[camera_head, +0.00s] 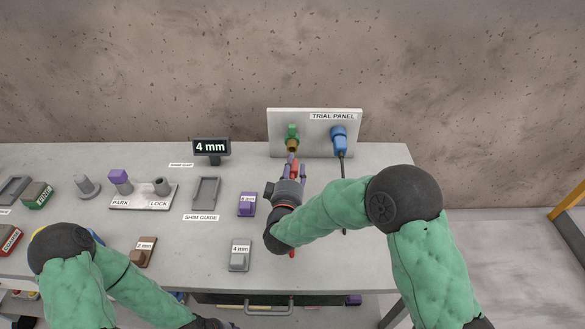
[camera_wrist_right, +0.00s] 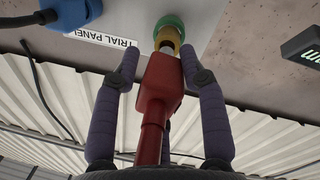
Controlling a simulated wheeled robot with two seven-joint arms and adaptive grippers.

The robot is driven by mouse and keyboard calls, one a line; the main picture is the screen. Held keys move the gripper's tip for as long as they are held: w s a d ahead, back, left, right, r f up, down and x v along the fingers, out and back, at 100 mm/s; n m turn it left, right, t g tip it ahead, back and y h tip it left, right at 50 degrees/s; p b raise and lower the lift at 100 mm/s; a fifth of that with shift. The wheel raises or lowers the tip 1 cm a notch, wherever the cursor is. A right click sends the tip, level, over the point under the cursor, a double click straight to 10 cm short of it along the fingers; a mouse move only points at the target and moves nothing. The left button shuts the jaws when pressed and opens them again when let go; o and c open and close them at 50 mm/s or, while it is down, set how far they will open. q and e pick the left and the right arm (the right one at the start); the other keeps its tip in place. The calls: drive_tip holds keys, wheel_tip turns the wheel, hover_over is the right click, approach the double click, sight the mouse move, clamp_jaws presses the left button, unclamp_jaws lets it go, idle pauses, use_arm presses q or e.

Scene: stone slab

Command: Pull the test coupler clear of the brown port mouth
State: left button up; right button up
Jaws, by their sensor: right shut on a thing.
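The red test coupler (camera_wrist_right: 158,92) is between the fingers of my right gripper (camera_wrist_right: 161,78) in the right wrist view. My right gripper (camera_head: 291,170) is shut on it, just in front of the trial panel (camera_head: 315,148). The brown port mouth (camera_head: 292,147) sits below a green fitting (camera_head: 292,131) on the panel. In the wrist view the brown mouth (camera_wrist_right: 166,40) lies right at the coupler's far end, with a bit of grey metal between. I cannot tell whether the coupler's tip is inside the mouth.
A blue connector (camera_head: 339,139) with a dark cable is on the panel, right of the port. A purple block (camera_head: 247,204) and a 4 mm block (camera_head: 240,256) lie left of my right arm. A shim guide (camera_head: 206,193) and a 4 mm display (camera_head: 211,147) stand further left.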

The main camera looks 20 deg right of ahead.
sight(292, 174)
drive_tip(key=shift+s+a+r+p, duration=0.2)
drive_tip(key=shift+s+r+p, duration=0.5)
drive_tip(key=shift+r+p, duration=0.1)
drive_tip(key=shift+s+a+r+p, duration=0.2)
drive_tip(key=shift+s+r+p, duration=0.45)
drive_tip(key=shift+r+p, duration=0.1)
drive_tip(key=shift+f, duration=0.1)
